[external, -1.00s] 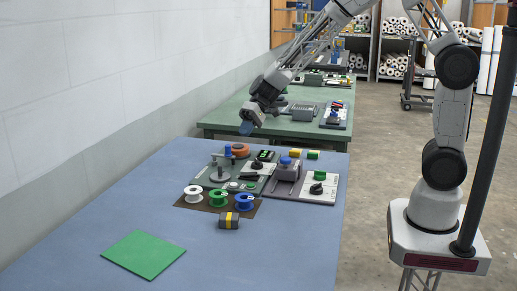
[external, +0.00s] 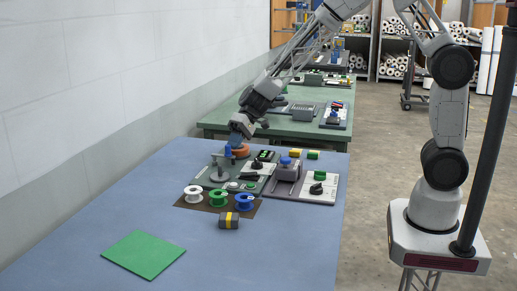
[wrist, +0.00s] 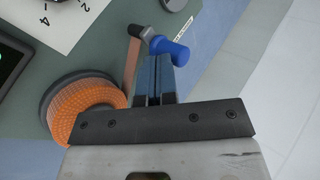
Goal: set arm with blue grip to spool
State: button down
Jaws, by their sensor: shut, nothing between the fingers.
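The arm with the blue grip (wrist: 172,50) is in the wrist view, just ahead of my fingertips. A thin brown bar (wrist: 131,68) runs beside it, with a dark clamp-like piece at its end. The orange spool also shows in the wrist view (wrist: 88,108), left of my fingers. My gripper (external: 238,136) is shut and empty, above the blue grip; its fingers (wrist: 153,78) point at it. I cannot tell whether they touch.
White, green and blue spools (external: 218,197) lie on a brown mat in front of the panel. A black-and-yellow block (external: 229,221) and a green sheet (external: 143,254) are nearer. A grey unit with a dial (external: 316,189) stands to the right.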

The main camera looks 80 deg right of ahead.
jog(key=shift+s+a+m+t, duration=0.15)
jog(key=shift+a+m+t, duration=0.15)
jog(key=shift+m, duration=0.3)
jog(key=shift+s+a+m+t+h, duration=0.25)
jog(key=shift+a+m+t+h, duration=0.35)
jog(key=shift+m+t, duration=0.25)
jog(key=shift+s+a+m+t+h, duration=0.1)
jog(key=shift+a+m+t+h, duration=0.45)
jog(key=shift+m, duration=0.4)
jog(key=shift+a+m+t+h, duration=0.7)
jog(key=shift+a+m, duration=0.15)
jog(key=shift+m, duration=0.45)
jog(key=shift+a, duration=0.2)
jog(key=shift+a+f, duration=0.1)
jog(key=shift+a, duration=0.15)
jog(key=shift+d, duration=0.1)
jog(key=shift+s+d, duration=0.5)
jog(key=shift+s, duration=0.25)
jog(key=shift+s+d, duration=0.45)
jog(key=shift+s, duration=0.3)
jog(key=v, duration=1)
jog(key=shift+s+a, duration=0.15)
jog(key=shift+a, duration=0.05)
